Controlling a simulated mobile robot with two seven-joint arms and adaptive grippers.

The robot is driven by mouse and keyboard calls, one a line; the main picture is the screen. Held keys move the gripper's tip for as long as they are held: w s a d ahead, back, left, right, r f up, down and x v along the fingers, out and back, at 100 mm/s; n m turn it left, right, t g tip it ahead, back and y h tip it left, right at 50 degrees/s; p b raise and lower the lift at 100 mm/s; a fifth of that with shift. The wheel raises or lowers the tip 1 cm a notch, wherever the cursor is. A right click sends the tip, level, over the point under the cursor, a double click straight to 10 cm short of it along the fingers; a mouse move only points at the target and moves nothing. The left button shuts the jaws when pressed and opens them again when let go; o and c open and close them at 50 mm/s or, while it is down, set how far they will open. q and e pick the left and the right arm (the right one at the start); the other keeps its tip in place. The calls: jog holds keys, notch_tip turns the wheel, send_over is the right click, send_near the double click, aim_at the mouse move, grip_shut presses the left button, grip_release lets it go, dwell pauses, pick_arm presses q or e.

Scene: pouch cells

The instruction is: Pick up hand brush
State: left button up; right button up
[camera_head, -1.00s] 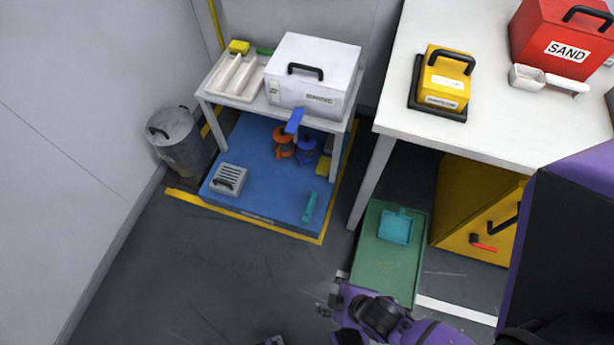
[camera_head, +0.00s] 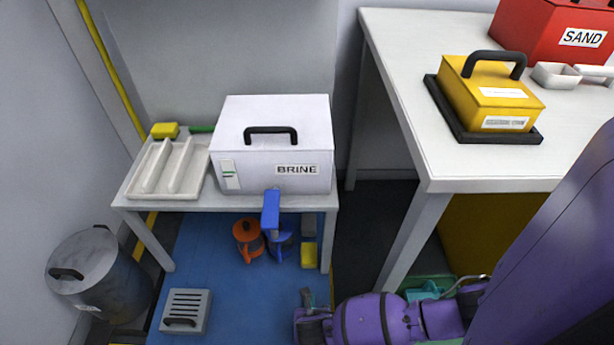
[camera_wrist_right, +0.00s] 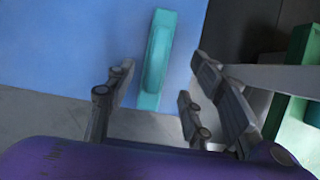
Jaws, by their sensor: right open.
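The hand brush is teal and lies on the blue mat (camera_head: 215,265) under the small white table. In the right wrist view the brush (camera_wrist_right: 158,55) shows upright in the upper middle, its lower end on the mat's edge. My right gripper (camera_wrist_right: 160,85) is open, with one finger to each side of the brush's line and nothing held. My left gripper is out of view.
A white table (camera_head: 180,203) carries the BRINE box (camera_head: 270,150); orange and blue tools (camera_head: 247,238) stand beneath it. A grey vented box (camera_head: 185,310) sits on the mat. A larger table's leg (camera_head: 410,240) stands right of the mat, near a teal dustpan (camera_head: 428,291).

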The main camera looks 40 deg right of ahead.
jog(key=shift+b+x, duration=0.4)
jog(key=shift+x, duration=0.45)
jog(key=b+x, duration=0.1)
jog(key=x, duration=0.1)
jog(key=b+x, duration=0.1)
jog(key=shift+w+a+f, duration=0.1)
jog(key=shift+w+f, duration=0.15)
jog(key=shift+f, duration=0.15)
jog(key=shift+w+f+b, duration=0.15)
jog(key=shift+f+b, duration=0.05)
jog(key=shift+b, duration=0.2)
jog(key=shift+r, duration=0.15)
grip_shut()
